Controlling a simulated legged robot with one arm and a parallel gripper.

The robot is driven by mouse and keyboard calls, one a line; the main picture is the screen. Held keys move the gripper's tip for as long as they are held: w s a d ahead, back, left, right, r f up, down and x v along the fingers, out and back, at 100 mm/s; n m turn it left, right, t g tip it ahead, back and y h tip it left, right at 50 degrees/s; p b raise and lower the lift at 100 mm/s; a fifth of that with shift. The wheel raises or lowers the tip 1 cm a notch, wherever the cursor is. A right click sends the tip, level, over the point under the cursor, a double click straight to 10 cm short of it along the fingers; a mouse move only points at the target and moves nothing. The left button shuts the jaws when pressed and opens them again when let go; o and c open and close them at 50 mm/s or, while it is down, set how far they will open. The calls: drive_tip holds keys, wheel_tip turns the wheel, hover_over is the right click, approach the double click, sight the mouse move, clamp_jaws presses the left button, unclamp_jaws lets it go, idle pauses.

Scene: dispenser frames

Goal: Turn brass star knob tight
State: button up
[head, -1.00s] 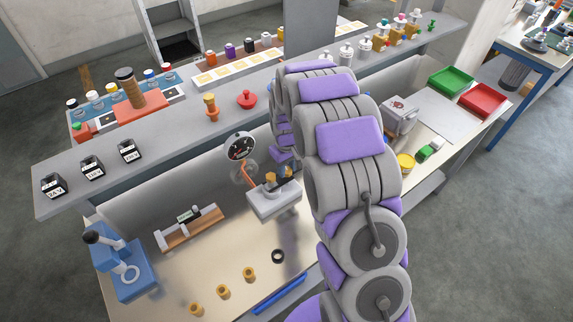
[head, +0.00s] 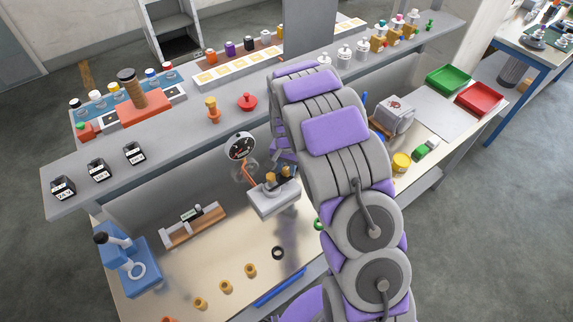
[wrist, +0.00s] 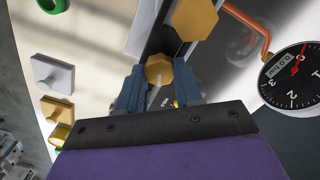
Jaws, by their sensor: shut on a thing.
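In the wrist view a brass knob (wrist: 159,70) with a faceted outline sits between the two blue-grey fingers of my gripper (wrist: 160,86), which are shut on it. A second, larger brass faceted piece (wrist: 194,18) stands just beyond it, outside the fingers. In the head view two brass tops (head: 270,178) show on a light grey block (head: 274,203) on the bench. My arm comes down from the right beside this block and hides most of my gripper there. The turn of the knob cannot be read.
A dial gauge (head: 240,147) with a copper pipe stands close behind the block; it is near my fingers in the wrist view (wrist: 293,75). Several brass cylinders (head: 226,286) and a black ring (head: 278,253) lie in front. A shelf (head: 180,137) runs behind.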

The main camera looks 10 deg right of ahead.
sight(286, 170)
drive_tip(key=m+p, duration=0.1)
drive_tip(key=m, duration=0.5)
drive_tip(key=shift+m, duration=0.3)
idle(0.5)
drive_tip(key=o, duration=0.8)
drive_tip(key=shift+a, duration=0.1)
drive_tip(key=shift+r, duration=0.15)
wheel_tip(286, 170, up, 17)
drive_tip(key=shift+p, duration=0.55)
